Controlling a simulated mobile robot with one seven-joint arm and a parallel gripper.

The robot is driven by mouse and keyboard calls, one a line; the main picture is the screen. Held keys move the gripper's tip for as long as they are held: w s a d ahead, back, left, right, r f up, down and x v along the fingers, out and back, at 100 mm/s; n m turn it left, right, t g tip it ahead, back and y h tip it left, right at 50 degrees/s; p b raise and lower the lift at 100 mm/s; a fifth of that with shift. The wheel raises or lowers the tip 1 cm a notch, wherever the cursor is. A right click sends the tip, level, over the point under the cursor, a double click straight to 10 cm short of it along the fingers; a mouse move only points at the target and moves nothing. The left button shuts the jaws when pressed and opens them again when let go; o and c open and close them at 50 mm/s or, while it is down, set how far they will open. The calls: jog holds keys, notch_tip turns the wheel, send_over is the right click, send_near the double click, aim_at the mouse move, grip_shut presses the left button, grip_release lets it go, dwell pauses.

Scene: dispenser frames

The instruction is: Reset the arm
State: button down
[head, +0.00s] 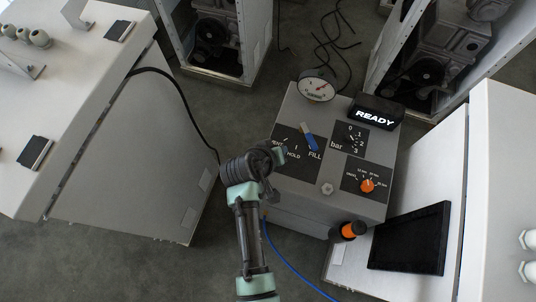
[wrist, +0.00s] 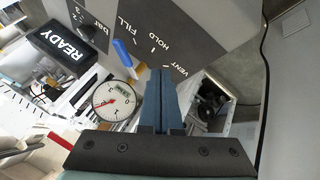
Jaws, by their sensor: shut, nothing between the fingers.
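My arm reaches up from the bottom of the head view. My gripper (wrist: 160,100) shows in the wrist view with its two blue-grey fingers together and nothing between them. In the head view the gripper end is mostly hidden by the wrist, at the left edge of the grey dispenser box (head: 330,212). The blue lever (head: 308,137) on the VENT/HOLD/FILL panel is close to the right of the wrist. The lever (wrist: 122,52) also shows left of the fingers in the wrist view. I cannot tell whether the gripper touches the panel.
The box carries a round gauge (head: 317,86), a lit READY display (head: 375,115), a bar selector (head: 353,138) and an orange knob (head: 368,185). A white cabinet (head: 140,150) stands left. A black screen (head: 410,238) lies right. A blue hose (head: 285,262) runs below. Floor shows between.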

jog(key=d+v, duration=0.1)
jog(key=v, duration=0.5)
jog(key=shift+r, duration=0.25)
jog(key=shift+s, duration=0.15)
jog(key=w+a+r+m+t+y, duration=0.1)
jog(key=w+r+t, duration=0.3)
jog(key=r, duration=0.6)
jog(key=w+a+r+t+y+b, duration=0.1)
jog(key=w+r+t, duration=0.3)
jog(key=r, duration=0.7)
jog(key=w+a+r+m+t+y, duration=0.1)
jog(key=w+r+t, duration=0.1)
jog(key=w+r, duration=0.6)
jog(key=s+d+r+t, duration=0.1)
jog(key=s+r+t, duration=0.2)
jog(key=r, duration=0.7)
jog(key=s+r+t, duration=0.2)
jog(key=r, duration=0.9)
jog(key=s+d+r+t+y, duration=0.1)
jog(key=s+r+t, duration=0.5)
jog(key=s+r, duration=0.5)
notch_tip(320, 180, up, 4)
jog(key=shift+r+b, duration=0.2)
jog(key=shift+b, duration=0.2)
jog(key=shift+s+d+f, duration=0.1)
jog(key=shift+s+d, duration=0.05)
